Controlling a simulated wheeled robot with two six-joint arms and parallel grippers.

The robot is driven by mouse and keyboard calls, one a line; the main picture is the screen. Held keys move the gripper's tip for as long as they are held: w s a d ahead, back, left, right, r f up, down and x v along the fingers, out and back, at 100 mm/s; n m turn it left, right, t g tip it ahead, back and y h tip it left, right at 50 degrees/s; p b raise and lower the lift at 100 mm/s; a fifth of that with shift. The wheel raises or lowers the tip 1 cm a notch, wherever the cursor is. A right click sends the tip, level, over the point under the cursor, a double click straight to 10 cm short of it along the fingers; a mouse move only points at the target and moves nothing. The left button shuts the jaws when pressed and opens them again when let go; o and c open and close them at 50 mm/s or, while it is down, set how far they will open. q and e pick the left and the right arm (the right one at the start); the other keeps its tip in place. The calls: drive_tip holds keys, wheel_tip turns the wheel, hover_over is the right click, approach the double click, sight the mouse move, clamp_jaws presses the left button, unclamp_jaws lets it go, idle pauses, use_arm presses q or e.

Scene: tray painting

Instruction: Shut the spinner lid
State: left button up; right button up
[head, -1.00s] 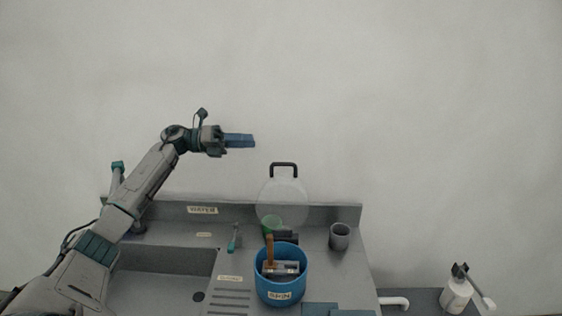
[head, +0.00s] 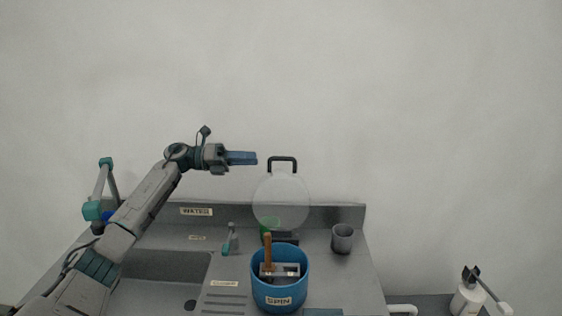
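The spinner is a blue tub (head: 279,288) labelled SPIN, standing on the grey counter. Its clear round lid (head: 281,203) stands upright behind the tub, open, with a dark handle (head: 282,159) at its top. A tool with an orange-brown handle (head: 267,250) and a grey block (head: 280,270) sit in the tub. My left gripper (head: 256,158) is in the air just left of the lid handle, apart from it in the picture. Its blue fingers look close together, seen side-on; whether they are shut does not show. My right gripper is out of view.
A sink basin (head: 160,268) lies to the left, with a faucet (head: 103,190) behind my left arm. A grey cup (head: 342,239) stands right of the tub. A white bottle (head: 467,300) stands at far right.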

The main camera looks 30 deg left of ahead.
sight(281, 159)
use_arm(q)
drive_tip(key=p+x, duration=0.4)
drive_tip(key=x, duration=0.4)
drive_tip(key=shift+w+d+r, duration=0.15)
drive_tip(key=shift+d+r, duration=0.05)
drive_tip(key=shift+d, duration=0.15)
drive_tip(key=shift+w+d+f, duration=0.1)
drive_tip(key=shift+w+d, duration=0.1)
drive_tip(key=shift+d, duration=0.1)
clamp_jaws()
